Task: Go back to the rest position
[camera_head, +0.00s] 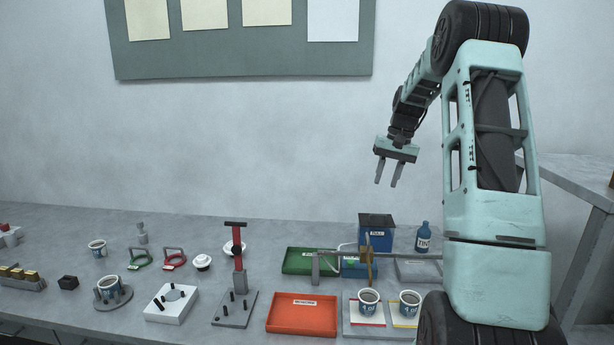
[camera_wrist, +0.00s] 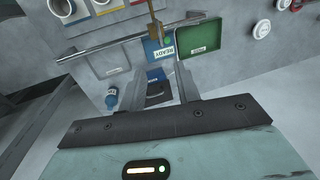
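My gripper (camera_head: 389,172) hangs in the air above the bench at the right, well clear of everything below. Its two fingers point down with a gap between them and nothing in it. In the wrist view my gripper (camera_wrist: 185,88) also shows two separate fingers with no object held. Below it stand a blue bin (camera_head: 376,228) with a dark top and a dark blue bottle (camera_head: 423,238). My arm is raised and bent on the right side of the head view.
The bench (camera_head: 200,225) holds a green tray (camera_head: 300,262), a red tray (camera_head: 302,315), two cups on pads (camera_head: 368,302), a press with a red lever (camera_head: 239,262), a white block fixture (camera_head: 172,303) and several small parts. A wall board (camera_head: 240,50) hangs behind. The air around my gripper is free.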

